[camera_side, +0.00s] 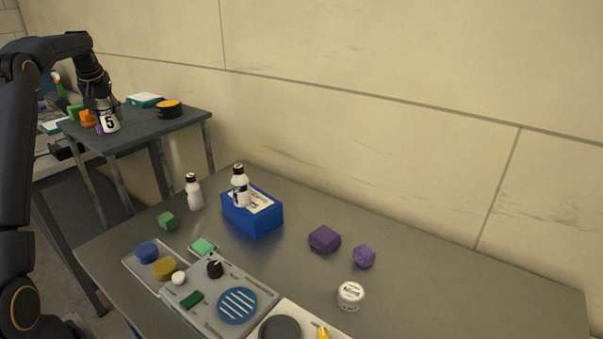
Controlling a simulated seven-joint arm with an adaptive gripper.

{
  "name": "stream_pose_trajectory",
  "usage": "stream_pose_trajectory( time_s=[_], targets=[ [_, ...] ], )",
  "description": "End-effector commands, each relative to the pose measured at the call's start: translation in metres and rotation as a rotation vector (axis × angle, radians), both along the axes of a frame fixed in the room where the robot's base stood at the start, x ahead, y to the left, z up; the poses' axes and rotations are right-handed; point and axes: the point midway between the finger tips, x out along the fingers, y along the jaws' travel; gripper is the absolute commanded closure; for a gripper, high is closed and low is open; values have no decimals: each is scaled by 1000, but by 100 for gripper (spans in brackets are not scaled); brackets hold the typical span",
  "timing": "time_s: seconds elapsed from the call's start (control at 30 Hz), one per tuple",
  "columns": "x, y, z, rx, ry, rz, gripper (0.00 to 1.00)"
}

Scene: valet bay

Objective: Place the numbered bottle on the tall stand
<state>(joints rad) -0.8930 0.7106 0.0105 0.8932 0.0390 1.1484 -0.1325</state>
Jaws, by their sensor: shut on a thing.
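The numbered bottle (109,124), white with a black "5", is in my gripper (106,107) at the upper left. My gripper is shut on its upper part from above, hiding its top. The bottle is about upright over the dark top of the tall stand (157,125), near its front left. I cannot tell whether its base touches the surface. Two other white bottles show no readable number: one (194,192) stands on the low table, and one (240,188) is at the blue box (265,218).
The tall stand also bears an orange-topped black tin (169,109), a green-and-white box (145,100) and orange and green items on the left. On the low table (420,270) are purple blocks (324,238), a white jar (351,295) and a grey tray (262,299). A wall runs behind.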

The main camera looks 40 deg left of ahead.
Motion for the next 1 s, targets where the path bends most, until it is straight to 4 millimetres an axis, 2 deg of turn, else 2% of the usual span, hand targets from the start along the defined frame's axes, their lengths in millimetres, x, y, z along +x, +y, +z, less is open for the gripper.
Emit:
stream_pose_trajectory(
  time_s=[0.13, 0.33, 0.73, 0.77, 1.0],
  targets=[
    [6, 6, -10, 0, 0, 0, 94],
    [6, 7, -37, 1, -1, 0, 94],
    [7, 6, -43, 2, -1, -1, 94],
    [6, 6, -44, 1, 0, -1, 52],
    [6, 6, -44, 1, 0, -1, 28]
  ],
)
